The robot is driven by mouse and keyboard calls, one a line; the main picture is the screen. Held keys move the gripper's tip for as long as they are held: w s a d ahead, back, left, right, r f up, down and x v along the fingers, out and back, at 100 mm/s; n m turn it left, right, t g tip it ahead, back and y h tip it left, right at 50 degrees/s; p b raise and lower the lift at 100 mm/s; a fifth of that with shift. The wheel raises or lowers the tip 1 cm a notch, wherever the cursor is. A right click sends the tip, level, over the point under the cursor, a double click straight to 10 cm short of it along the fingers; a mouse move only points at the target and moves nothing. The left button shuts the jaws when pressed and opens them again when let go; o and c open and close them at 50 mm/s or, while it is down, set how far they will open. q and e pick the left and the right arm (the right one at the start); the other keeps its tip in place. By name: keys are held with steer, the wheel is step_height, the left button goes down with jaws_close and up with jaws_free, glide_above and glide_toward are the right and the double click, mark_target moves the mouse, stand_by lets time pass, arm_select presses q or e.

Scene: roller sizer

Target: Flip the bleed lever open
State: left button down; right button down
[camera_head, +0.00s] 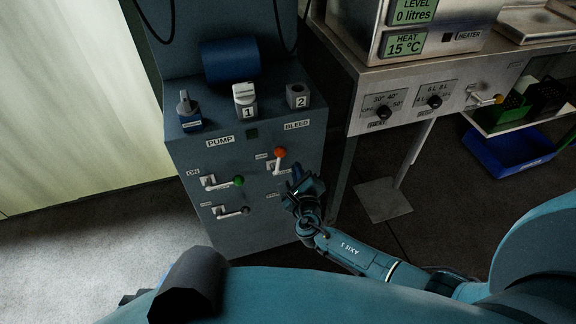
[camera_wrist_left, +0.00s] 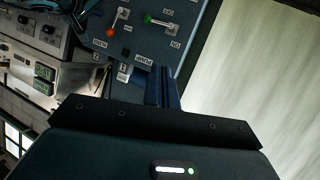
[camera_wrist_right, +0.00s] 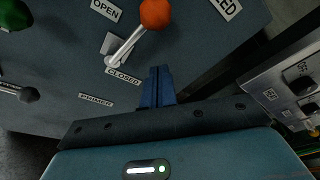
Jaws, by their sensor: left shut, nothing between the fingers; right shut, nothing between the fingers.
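The bleed lever has an orange knob (camera_head: 280,153) on a pale metal arm, below the BLEED label on the blue cabinet front. In the right wrist view the orange knob (camera_wrist_right: 157,14) and lever arm (camera_wrist_right: 126,46) stand between the OPEN label (camera_wrist_right: 105,8) and the CLOSED label (camera_wrist_right: 123,77). My right gripper (camera_head: 297,172) is shut and empty, just right of and below the knob; in the right wrist view its fingertips (camera_wrist_right: 159,70) show apart from the lever. My left gripper (camera_wrist_left: 162,70) is shut and empty; the orange knob (camera_wrist_left: 110,31) shows beyond it.
A green-knobbed lever (camera_head: 238,181) and a dark-knobbed lever (camera_head: 245,210) sit left of the bleed lever. Switches 1 (camera_head: 245,100) and 2 (camera_head: 298,95) are on the cabinet top. A steel bench (camera_head: 350,115) with dials stands to the right. Floor is open at the left.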

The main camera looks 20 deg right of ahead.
arm_select(q)
steer(key=shift+w+d+f+g+p, duration=0.2)
steer(key=shift+d+g+p, duration=0.1)
steer(key=shift+d+p, duration=0.25)
arm_select(e)
steer(key=d+v, duration=0.1)
steer(key=v, duration=0.6)
steer(key=shift+a, duration=0.3)
arm_select(q)
steer(key=shift+r, duration=0.1)
arm_select(e)
steer(key=shift+s+r, duration=0.1)
steer(key=shift+r, duration=0.05)
